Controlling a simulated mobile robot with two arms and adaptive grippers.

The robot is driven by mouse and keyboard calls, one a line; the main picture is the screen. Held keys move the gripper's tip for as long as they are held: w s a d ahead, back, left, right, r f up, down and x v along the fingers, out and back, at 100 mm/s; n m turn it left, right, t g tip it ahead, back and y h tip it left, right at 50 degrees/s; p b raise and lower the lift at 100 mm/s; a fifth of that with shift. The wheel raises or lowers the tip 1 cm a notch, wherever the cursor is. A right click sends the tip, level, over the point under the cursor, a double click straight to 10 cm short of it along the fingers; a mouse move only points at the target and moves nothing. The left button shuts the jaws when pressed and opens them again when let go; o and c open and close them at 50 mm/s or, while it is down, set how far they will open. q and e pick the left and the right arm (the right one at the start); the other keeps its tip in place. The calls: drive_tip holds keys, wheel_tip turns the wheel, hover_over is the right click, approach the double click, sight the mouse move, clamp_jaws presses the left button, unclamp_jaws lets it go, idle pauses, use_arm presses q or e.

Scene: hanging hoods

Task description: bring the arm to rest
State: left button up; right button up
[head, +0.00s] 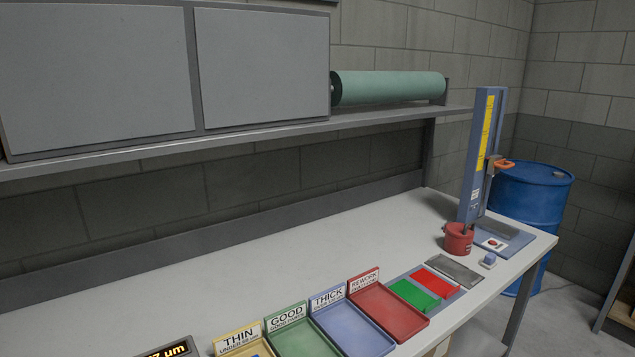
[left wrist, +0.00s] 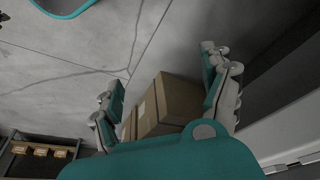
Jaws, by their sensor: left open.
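My left gripper (left wrist: 165,95) shows in the left wrist view with its two fingers spread wide apart and nothing between them. A cardboard box (left wrist: 168,105) on the floor shows beyond the fingers, apart from them. Neither of my grippers shows in the head view, and my right gripper is in no view.
A workbench (head: 130,310) carries yellow, green, blue and red trays (head: 390,312). A blue press-like stand (head: 482,155) and a red pot (head: 458,240) stand at its right end. A shelf (head: 240,132) hangs above. A blue drum (head: 535,215) stands behind.

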use_arm(q)
drive_tip(key=s+f+g, duration=0.1)
drive_tip(key=s+f, duration=0.2)
drive_tip(key=f, duration=0.6)
drive_tip(key=s+a+f, duration=0.1)
drive_tip(key=s+f, duration=0.2)
drive_tip(key=f, duration=0.7)
drive_tip(key=s+f+g, duration=0.1)
drive_tip(key=s+f, duration=0.3)
drive_tip(key=f, duration=0.5)
drive_tip(key=s+a+f, duration=0.2)
drive_tip(key=s+f, duration=0.4)
drive_tip(key=s, duration=0.2)
drive_tip(key=shift+s, duration=0.3)
